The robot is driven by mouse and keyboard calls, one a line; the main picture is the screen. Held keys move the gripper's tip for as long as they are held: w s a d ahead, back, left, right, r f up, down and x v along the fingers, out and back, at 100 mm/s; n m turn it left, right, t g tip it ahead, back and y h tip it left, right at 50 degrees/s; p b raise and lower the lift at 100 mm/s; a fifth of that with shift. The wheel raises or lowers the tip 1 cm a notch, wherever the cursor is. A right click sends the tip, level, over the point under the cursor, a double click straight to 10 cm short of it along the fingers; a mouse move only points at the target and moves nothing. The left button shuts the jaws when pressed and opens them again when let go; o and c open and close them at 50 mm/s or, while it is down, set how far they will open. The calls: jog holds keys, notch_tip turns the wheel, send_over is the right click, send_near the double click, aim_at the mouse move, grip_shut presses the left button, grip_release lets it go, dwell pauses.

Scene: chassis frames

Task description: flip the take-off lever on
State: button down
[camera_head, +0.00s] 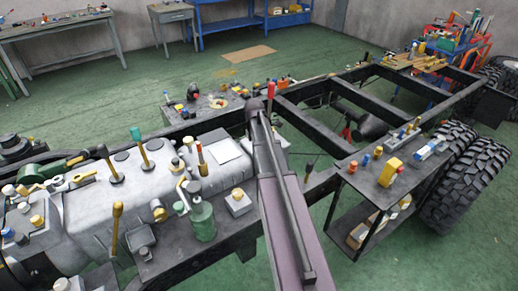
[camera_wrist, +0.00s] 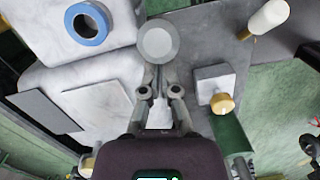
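Several levers stand on the grey gearbox housing (camera_head: 85,205) in the head view, and I cannot tell which is the take-off lever. A red handle (camera_head: 271,88) shows just beyond my arm's far end. My gripper is hidden behind my arm in the head view. In the wrist view my gripper (camera_wrist: 156,76) has its fingertips close together with nothing seen between them. A round grey disc (camera_wrist: 158,42) lies just beyond the tips; whether they touch is unclear.
A grey block with a yellow knob (camera_wrist: 215,88) sits right of the fingers. A blue ring (camera_wrist: 88,24) and a white-ended handle (camera_wrist: 268,18) are farther off. The black chassis rails (camera_head: 330,130), a side shelf (camera_head: 375,190) and tyres (camera_head: 465,175) lie to the right.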

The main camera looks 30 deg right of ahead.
jog(key=shift+d+r, duration=0.1)
notch_tip(320, 180, up, 11)
jog(key=w+a+p, duration=0.1)
jog(key=a+p, duration=0.1)
jog(key=p, duration=0.9)
jog(key=shift+a, duration=0.4)
dwell(0.6)
